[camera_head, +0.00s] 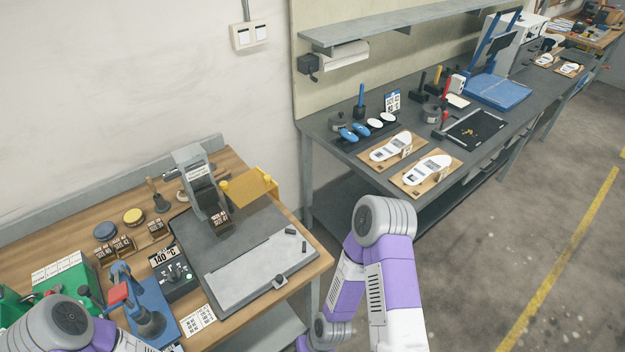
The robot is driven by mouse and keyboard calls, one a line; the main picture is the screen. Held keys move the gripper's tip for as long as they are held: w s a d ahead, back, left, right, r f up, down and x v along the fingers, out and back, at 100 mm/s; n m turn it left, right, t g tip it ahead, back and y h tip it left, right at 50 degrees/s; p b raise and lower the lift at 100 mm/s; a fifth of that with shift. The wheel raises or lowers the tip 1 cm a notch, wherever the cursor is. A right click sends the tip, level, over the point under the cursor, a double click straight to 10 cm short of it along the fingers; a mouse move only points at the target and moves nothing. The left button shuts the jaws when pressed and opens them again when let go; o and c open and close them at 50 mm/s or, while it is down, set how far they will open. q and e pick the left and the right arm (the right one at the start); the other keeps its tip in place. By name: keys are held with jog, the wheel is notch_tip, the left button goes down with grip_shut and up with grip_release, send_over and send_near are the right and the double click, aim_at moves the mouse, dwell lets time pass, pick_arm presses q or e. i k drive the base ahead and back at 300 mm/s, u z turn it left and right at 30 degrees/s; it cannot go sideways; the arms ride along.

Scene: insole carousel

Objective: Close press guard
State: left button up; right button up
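A grey press (193,172) stands at the back of the wooden bench. A yellow see-through guard (254,187) with yellow knobs sits beside the press head, on its right. It stands out to the right, clear of the front of the head, so it looks open. A small block with a printed label (220,219) is below the head. My two arms show at the bottom left and bottom centre, both apart from the guard. Neither gripper is in view.
A flat grey plate (262,272) lies in front of the press. A control box reading 140 °C (175,275) and a blue device with a red top (150,318) stand to its left. A dark workbench (330,140) with insoles is at the right.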

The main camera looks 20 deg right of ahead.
aim_at(246, 188)
jog(key=z, duration=0.15)
jog(key=k, duration=0.95)
jog(key=z, duration=1.25)
jog(key=i, duration=1.5)
jog(key=u, duration=0.85)
